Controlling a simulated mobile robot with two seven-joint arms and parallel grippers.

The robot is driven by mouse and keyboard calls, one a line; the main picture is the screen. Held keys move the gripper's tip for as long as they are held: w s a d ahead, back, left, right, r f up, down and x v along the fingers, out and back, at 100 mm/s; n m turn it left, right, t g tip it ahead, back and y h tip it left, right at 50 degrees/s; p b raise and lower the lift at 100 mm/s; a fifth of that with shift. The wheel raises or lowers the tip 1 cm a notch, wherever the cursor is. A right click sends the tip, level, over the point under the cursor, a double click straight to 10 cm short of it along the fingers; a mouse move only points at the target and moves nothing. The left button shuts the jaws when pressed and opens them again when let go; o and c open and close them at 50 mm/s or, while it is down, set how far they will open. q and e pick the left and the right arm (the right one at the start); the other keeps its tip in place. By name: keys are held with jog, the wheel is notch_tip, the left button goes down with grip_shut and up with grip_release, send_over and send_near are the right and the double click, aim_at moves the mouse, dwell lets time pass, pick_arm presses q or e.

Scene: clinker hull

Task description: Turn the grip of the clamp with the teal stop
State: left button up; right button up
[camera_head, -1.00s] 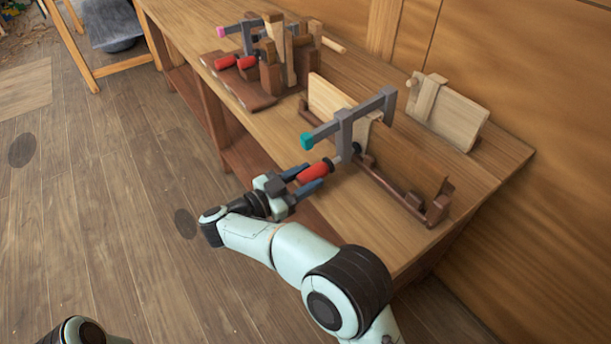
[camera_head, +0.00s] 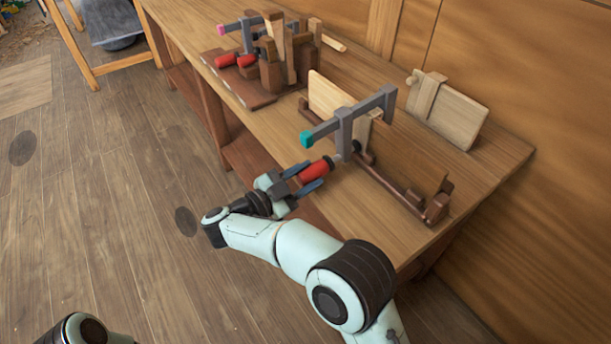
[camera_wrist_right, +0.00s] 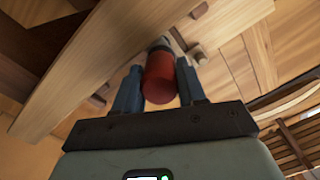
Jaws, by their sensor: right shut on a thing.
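The clamp (camera_head: 345,125) is a grey bar with a teal stop (camera_head: 306,139) at its left end. It sits on wooden boards held in a dark rack on the bench. Its red grip (camera_head: 314,171) points down and left toward the bench's front edge. My right gripper (camera_head: 305,180) is shut on the red grip, with a finger on either side. In the right wrist view the red grip (camera_wrist_right: 160,80) lies between the two blue-grey fingers. Of my left arm, only a rounded part shows at the bottom left; its gripper is out of view.
The dark rack (camera_head: 405,200) holds a pale board (camera_head: 330,95). Other clamps with red grips (camera_head: 226,61) and a pink stop (camera_head: 221,29) stand on the bench's far end. A pale board with a peg (camera_head: 450,110) leans at the wall. Open floor lies left of the bench.

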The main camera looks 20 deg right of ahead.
jog(key=o, duration=1)
jog(key=shift+a, duration=0.1)
jog(key=shift+o, duration=0.2)
pick_arm(q)
jog(key=shift+s+d+r+g+p, duration=0.25)
jog(key=shift+s+d+r+p, duration=0.1)
jog(key=shift+s+r+p, duration=0.3)
jog(key=shift+s+d+r+g+p, duration=0.25)
jog(key=shift+s+d+r+p, duration=0.15)
jog(key=shift+s, duration=0.45)
pick_arm(e)
jog(key=v, duration=1.3)
jog(key=shift+a, duration=0.2)
pick_arm(q)
jog(key=shift+r, duration=0.1)
